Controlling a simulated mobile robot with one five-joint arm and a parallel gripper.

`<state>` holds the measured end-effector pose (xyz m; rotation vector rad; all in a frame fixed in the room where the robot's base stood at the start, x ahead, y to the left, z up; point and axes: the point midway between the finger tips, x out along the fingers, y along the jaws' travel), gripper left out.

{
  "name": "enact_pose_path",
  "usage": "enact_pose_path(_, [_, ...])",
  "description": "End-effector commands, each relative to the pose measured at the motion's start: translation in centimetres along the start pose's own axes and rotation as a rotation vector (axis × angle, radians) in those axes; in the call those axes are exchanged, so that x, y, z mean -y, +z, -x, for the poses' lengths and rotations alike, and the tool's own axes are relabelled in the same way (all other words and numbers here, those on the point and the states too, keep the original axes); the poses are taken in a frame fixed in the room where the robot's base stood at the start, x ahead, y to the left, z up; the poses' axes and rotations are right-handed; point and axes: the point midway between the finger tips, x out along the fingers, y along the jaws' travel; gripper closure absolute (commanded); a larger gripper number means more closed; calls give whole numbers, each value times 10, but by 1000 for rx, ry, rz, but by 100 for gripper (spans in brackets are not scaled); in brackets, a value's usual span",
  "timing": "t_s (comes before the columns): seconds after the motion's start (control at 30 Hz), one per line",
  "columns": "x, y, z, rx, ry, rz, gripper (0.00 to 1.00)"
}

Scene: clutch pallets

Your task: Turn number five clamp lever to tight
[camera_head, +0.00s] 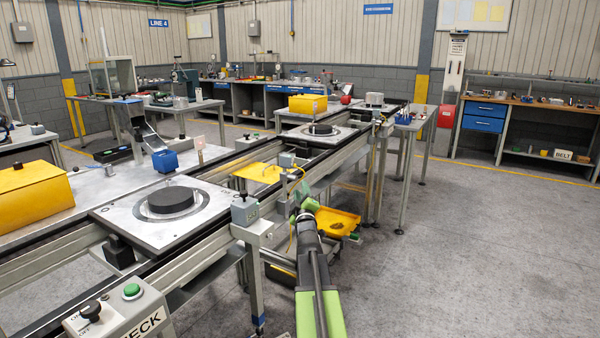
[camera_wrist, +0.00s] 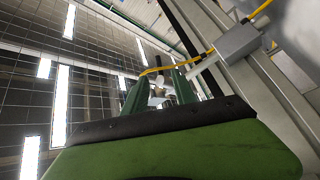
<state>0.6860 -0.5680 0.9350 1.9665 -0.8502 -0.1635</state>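My gripper (camera_head: 306,201) reaches out to the front side of the conveyor, beside a support post and above a yellow tray. In the wrist view its two green fingers (camera_wrist: 159,92) point up and stand apart. A small pale part shows in the gap between them, and I cannot tell whether it is touched or lies behind. A grey box (camera_wrist: 237,42) with a yellow cable is on the rail to the right of the fingers, and a pale bar runs from it toward them. I cannot make out a clamp lever numbered five or its position.
The conveyor holds a near pallet (camera_head: 128,215) with a black disc (camera_head: 171,200) and a farther pallet (camera_head: 298,136). A labelled grey box (camera_head: 245,209) stands on the near rail. A yellow tray (camera_head: 337,222) hangs below the conveyor. The floor on the right is clear.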

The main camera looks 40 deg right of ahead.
Motion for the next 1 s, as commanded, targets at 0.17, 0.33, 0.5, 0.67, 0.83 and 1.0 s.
enact_pose_path(0.17, [-4,3,-53,4,2,2,67])
enact_pose_path(0.33, [-5,6,-91,6,3,2,67])
enact_pose_path(0.5, [-5,7,-114,7,3,2,67])
enact_pose_path(0.67, [-4,7,-120,7,3,2,67])
enact_pose_path(0.83, [-4,8,-119,7,3,2,67])
enact_pose_path(1.0, [-4,8,-119,8,4,2,83])
